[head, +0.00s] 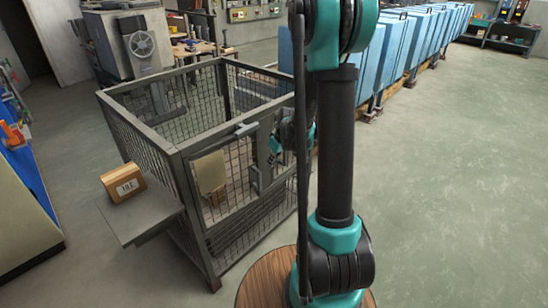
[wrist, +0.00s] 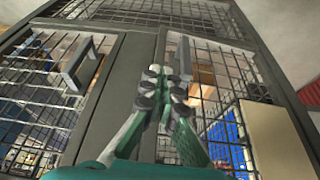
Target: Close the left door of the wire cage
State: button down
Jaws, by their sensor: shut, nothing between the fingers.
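The wire cage (head: 185,150) stands left of my arm, a dark metal frame with mesh walls. The wrist view faces its front. There the left door (wrist: 95,100) has a dark frame and a bar handle (wrist: 77,63). The right door (wrist: 142,72) has its own handle (wrist: 185,58). The two door frames stand side by side with a narrow dark seam; I cannot tell whether the left door is fully flush. My gripper (wrist: 165,82) is shut and empty, in front of the right door near the seam. In the head view my gripper (head: 277,144) is partly hidden by my arm.
A grey side shelf (head: 148,212) on the cage's left carries a wooden box (head: 123,183) with a label. A row of blue cabinets (head: 400,45) runs along the back. A workbench (head: 192,48) stands behind the cage. The floor on the right is clear.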

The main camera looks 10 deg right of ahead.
jog(key=w+a+f, duration=0.2)
jog(key=w+f, duration=0.2)
jog(key=w, duration=0.1)
jog(key=shift+a+f, duration=0.15)
jog(key=shift+a, duration=0.25)
jog(key=shift+w+a+n, duration=0.2)
jog(key=shift+w+a, duration=0.1)
jog(key=shift+w, duration=0.2)
jog(key=shift+w+a+n, duration=0.2)
jog(key=shift+w+a, duration=0.05)
jog(key=shift+w, duration=0.25)
